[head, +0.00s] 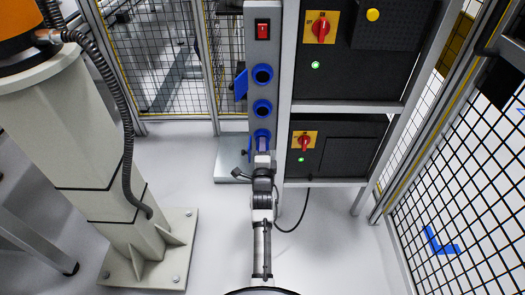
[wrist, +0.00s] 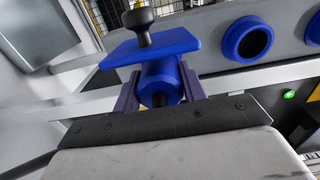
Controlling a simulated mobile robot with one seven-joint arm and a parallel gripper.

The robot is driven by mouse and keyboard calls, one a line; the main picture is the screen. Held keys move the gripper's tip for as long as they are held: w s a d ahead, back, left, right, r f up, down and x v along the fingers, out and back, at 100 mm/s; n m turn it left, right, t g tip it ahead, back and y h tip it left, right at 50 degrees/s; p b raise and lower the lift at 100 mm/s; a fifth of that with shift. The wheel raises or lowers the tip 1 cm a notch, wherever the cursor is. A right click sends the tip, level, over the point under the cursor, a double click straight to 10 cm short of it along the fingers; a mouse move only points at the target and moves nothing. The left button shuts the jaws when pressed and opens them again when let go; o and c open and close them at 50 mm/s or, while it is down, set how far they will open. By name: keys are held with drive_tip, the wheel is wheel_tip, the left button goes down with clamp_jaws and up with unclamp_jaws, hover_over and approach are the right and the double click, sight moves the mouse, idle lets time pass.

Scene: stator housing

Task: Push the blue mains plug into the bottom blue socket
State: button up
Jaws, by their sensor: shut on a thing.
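The bottom blue socket (head: 261,133) is the lowest on the grey socket column, largely behind my gripper. My gripper (head: 262,147) is in front of it. In the wrist view my gripper's purple fingers (wrist: 160,92) are shut on the blue mains plug (wrist: 159,76), one on each side. The plug is a blue cylinder with a dark back end. A blue flap (wrist: 150,46) with a black knob (wrist: 138,18) lies just beyond the plug and hides the bottom socket there. How far the plug is inside the socket cannot be told.
The middle socket (head: 262,107) and top socket (head: 262,75) are above, with an open blue flap (head: 240,85) on the left. A red switch (head: 263,29) tops the column. Cabinets (head: 340,150) stand close on the right. A black cable (head: 297,222) hangs near my arm.

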drive_tip(key=shift+r, duration=0.1)
drive_tip(key=o, duration=1.2)
drive_tip(key=shift+o, duration=0.3)
drive_tip(key=shift+o, duration=0.8)
drive_tip(key=shift+s, duration=0.15)
drive_tip(key=shift+s+p, duration=0.9)
drive_tip(key=shift+s, duration=0.95)
drive_tip(key=shift+s, duration=0.25)
